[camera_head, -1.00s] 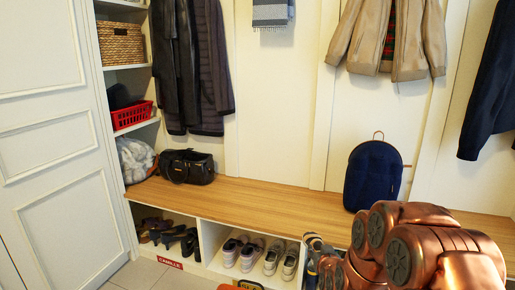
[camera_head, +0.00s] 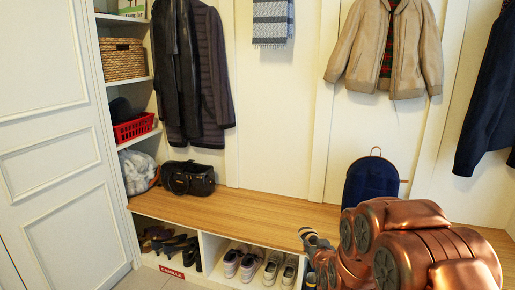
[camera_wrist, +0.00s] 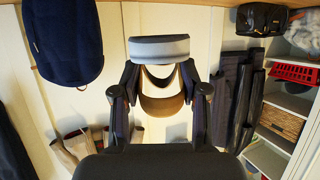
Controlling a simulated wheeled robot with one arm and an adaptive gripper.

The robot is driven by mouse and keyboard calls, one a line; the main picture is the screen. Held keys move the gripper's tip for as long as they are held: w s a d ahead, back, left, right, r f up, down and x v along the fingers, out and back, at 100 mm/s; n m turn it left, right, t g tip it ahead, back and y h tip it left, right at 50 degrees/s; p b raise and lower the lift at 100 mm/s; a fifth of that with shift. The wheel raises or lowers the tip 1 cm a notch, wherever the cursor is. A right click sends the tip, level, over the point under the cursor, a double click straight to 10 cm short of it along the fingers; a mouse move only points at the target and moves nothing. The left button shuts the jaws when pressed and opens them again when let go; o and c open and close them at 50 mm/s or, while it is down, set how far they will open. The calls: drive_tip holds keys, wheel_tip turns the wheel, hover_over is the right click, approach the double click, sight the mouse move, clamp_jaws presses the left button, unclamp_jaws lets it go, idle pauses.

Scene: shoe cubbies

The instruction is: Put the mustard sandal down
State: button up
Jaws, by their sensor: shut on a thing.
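The mustard sandal (camera_wrist: 162,106) is in my gripper (camera_wrist: 161,80) in the wrist view, which hangs upside down. Its grey-edged sole (camera_wrist: 159,48) faces away and its mustard strap shows between the two dark fingers. The fingers are shut on it from both sides. In the head view my gripper (camera_head: 310,240) is at the front edge of the wooden bench (camera_head: 250,204), partly hidden by my copper arm. I cannot make out the sandal clearly there.
A black bag (camera_head: 187,178) sits at the bench's left end and a navy backpack (camera_head: 372,183) at its right. The bench between them is clear. Below, one cubby holds dark shoes (camera_head: 170,243) above a red name label (camera_head: 171,272); the neighbouring one holds pale sneakers (camera_head: 274,267).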

wheel_tip(320, 180, up, 26)
drive_tip(key=p, duration=2.4)
drive_tip(key=shift+f, duration=0.25)
